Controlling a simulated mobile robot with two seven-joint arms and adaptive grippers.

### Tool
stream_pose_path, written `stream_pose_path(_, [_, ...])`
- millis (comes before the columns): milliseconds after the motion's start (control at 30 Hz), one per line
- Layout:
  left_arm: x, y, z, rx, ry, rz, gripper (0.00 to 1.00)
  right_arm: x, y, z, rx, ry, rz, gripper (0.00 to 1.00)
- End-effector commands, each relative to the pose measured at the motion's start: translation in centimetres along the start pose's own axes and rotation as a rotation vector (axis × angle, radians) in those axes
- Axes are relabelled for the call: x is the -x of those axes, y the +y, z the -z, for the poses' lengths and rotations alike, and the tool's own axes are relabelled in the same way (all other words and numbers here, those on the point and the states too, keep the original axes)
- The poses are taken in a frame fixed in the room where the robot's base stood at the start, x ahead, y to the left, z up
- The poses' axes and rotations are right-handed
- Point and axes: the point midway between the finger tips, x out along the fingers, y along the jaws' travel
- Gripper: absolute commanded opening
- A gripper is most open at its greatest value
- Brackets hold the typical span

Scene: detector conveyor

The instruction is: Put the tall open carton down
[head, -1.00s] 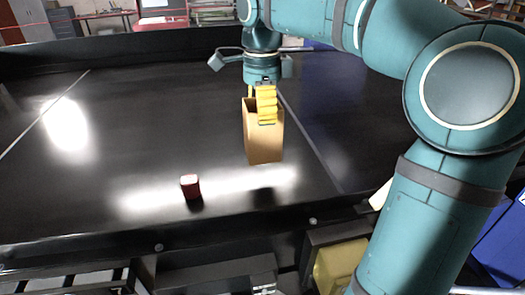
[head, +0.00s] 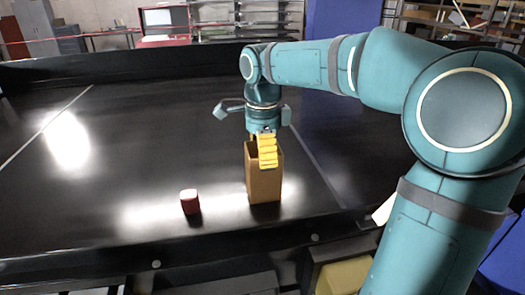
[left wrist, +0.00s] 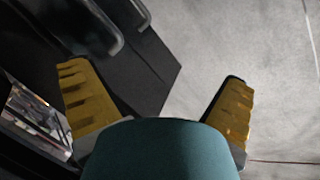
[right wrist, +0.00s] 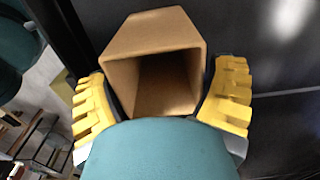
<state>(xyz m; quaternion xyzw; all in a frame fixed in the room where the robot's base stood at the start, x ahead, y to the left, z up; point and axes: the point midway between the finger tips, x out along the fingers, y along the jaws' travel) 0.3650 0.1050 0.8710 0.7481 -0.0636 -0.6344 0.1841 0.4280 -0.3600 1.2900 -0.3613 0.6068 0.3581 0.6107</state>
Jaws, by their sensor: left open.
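The tall open carton (head: 264,187) is brown and upright, with its open top facing up. Its base appears to be on or just above the black conveyor belt (head: 130,150); no clear gap shows under it. My right gripper (head: 265,150) is over the carton's top with yellow fingers at its walls. My left gripper (left wrist: 155,110) is open and empty, away from the belt, above pale floor.
A small dark red object (head: 190,202) stands on the belt to the left of the carton. A raised dark rail (head: 80,268) runs along the belt's near edge. The belt's left side is clear.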

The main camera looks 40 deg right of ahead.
Motion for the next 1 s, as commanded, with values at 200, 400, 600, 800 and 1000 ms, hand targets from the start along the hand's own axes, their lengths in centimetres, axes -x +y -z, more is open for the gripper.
stream_pose_path(200, [0.0, 0.0, 0.0, 0.000, 0.000, 0.000, 1.00, 0.0, 0.0, 0.0, 0.000, 0.000, 0.000, 1.00])
stream_pose_path(400, [0.3, 0.1, 0.1, 0.000, 0.000, 0.000, 1.00, 0.7, 0.0, 0.0, 0.000, -0.001, 0.002, 1.00])
stream_pose_path(600, [0.8, 0.3, 0.1, 0.000, 0.000, -0.002, 1.00, 4.0, -0.1, -0.1, 0.000, -0.002, 0.005, 1.00])
stream_pose_path(800, [1.7, 0.6, 0.2, 0.000, 0.000, -0.003, 1.00, 8.2, -0.1, -0.1, 0.000, -0.001, 0.003, 1.00])
stream_pose_path(1000, [2.3, 0.8, 0.3, 0.000, -0.001, -0.004, 1.00, 11.1, -0.1, 0.0, 0.000, -0.001, 0.002, 1.00])
